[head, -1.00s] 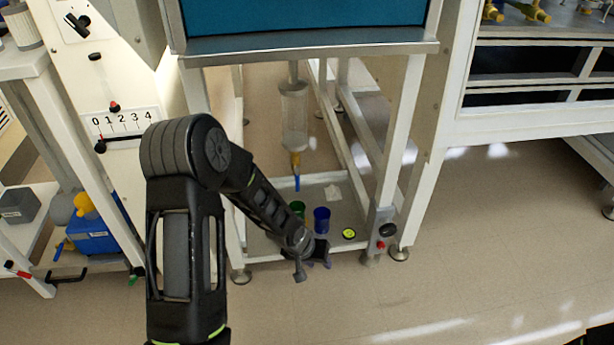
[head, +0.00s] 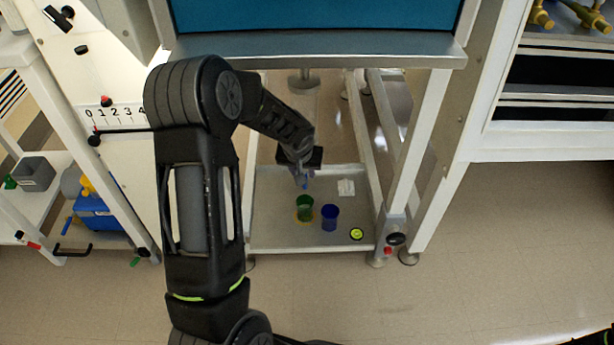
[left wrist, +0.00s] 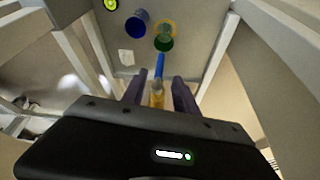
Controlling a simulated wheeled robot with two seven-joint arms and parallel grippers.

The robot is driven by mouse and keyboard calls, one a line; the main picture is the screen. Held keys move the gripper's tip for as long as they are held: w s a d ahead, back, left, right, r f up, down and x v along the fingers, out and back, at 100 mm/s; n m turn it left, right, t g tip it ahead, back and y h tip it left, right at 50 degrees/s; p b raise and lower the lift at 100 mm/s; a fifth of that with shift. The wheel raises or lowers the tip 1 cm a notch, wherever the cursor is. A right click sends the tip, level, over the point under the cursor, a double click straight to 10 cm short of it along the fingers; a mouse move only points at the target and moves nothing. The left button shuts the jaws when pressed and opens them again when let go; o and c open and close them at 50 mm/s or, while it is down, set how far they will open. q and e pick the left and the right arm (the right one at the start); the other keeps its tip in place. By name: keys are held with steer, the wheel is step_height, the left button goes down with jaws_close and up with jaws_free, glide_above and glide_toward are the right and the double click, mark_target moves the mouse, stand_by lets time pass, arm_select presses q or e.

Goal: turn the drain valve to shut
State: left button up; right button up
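The drain valve has a brass body (left wrist: 157,97) and a blue lever (left wrist: 160,66), seen in the left wrist view. In the head view my left gripper hides most of it; a bit of the blue lever (head: 306,184) shows below. My left gripper (head: 303,170) is under the cabinet at the valve. In the left wrist view its two purple fingers (left wrist: 159,88) are apart, one on each side of the brass body, with gaps visible. Contact with the valve cannot be told. My right gripper is not in view.
Below the valve a grey tray (head: 280,236) holds a green cup (head: 305,209), a blue cup (head: 329,218), a yellow-green disc (head: 356,234) and a white cloth (head: 346,188). White frame legs (head: 419,150) flank the space. The cabinet's metal edge (head: 310,50) lies above.

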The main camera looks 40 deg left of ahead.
mark_target(305, 189)
arm_select(q)
steer(key=shift+b+x, duration=1.05)
steer(key=shift+x, duration=2.9)
jaws_close()
